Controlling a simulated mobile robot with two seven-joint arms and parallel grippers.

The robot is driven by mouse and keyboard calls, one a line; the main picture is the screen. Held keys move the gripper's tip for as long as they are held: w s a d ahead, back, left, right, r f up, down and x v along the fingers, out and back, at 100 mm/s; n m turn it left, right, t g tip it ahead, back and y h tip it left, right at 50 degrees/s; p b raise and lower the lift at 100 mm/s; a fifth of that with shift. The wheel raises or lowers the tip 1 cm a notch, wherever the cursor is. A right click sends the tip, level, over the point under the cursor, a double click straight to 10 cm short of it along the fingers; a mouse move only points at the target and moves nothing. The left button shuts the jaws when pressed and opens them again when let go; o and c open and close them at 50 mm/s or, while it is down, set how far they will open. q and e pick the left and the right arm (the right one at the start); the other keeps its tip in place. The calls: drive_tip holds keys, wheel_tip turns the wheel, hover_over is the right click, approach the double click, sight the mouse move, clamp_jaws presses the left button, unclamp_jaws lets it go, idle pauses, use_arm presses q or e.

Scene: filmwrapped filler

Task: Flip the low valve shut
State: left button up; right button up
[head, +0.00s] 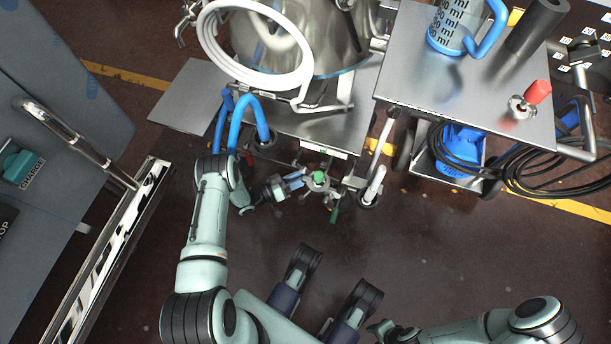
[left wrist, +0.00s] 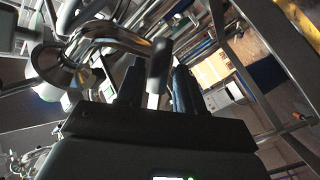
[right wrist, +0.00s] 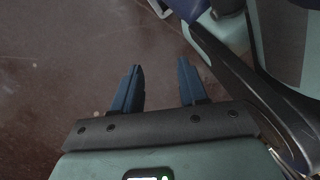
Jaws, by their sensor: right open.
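The low valve (head: 318,181) sits under the steel vessel stand, near the floor, with a green round centre and a green-tipped lever (head: 334,213) pointing down in the head view. My left gripper (head: 297,180) is just left of the valve, fingers pointing at it. In the left wrist view its two dark fingers (left wrist: 157,88) stand apart, with a dark grip on a bent metal piece (left wrist: 158,65) showing between them; I cannot tell whether they touch it. My right gripper (right wrist: 159,88) is open and empty above bare floor, far from the valve.
The steel vessel (head: 300,45) with a coiled white hose (head: 213,40) stands above the valve. A steel cart (head: 480,85) with a blue-marked jug (head: 450,30) is at right. A metal rail (head: 105,255) is at left. Floor in front is clear.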

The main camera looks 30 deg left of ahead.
use_arm(q)
drive_tip(key=shift+x, duration=1.1)
use_arm(e)
drive_tip(key=shift+s+f, duration=0.2)
drive_tip(key=shift+s, duration=0.4)
use_arm(q)
clamp_jaws()
use_arm(e)
drive_tip(key=shift+w, duration=0.1)
